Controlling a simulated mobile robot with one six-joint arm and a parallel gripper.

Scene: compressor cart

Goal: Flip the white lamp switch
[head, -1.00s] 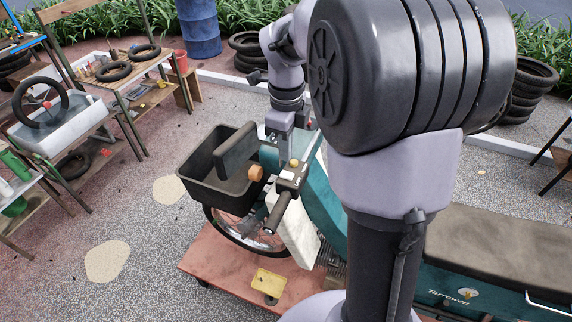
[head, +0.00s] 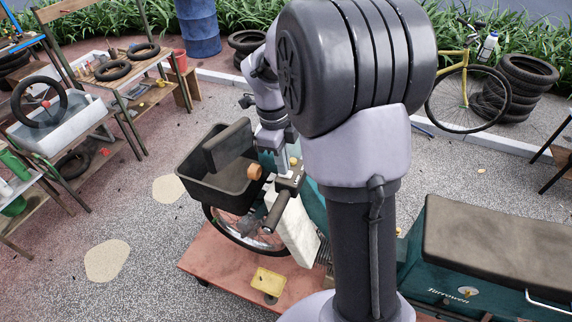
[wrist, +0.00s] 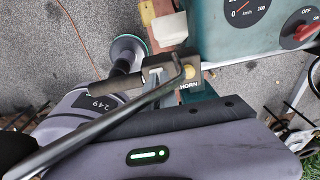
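My gripper (head: 284,168) reaches down from behind to the handlebar control block of a teal scooter (head: 430,270). In the wrist view, a pale finger (wrist: 164,94) meets the dark control block (wrist: 152,70), which has a yellow button (wrist: 190,72) and a HORN label. The black handle grip (wrist: 116,88) runs left from the block, and a dark lever crosses in front. Finger spacing is not clear, and contact with the block cannot be told.
A dark basket (head: 190,185) hangs at the scooter's front, close to my gripper. A red rotary OFF/ON switch (wrist: 306,33) and a speedometer (wrist: 243,8) sit on the teal panel. The scooter stands on a reddish platform (head: 215,260). Workbenches stand left, a yellow bicycle (head: 465,90) back right.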

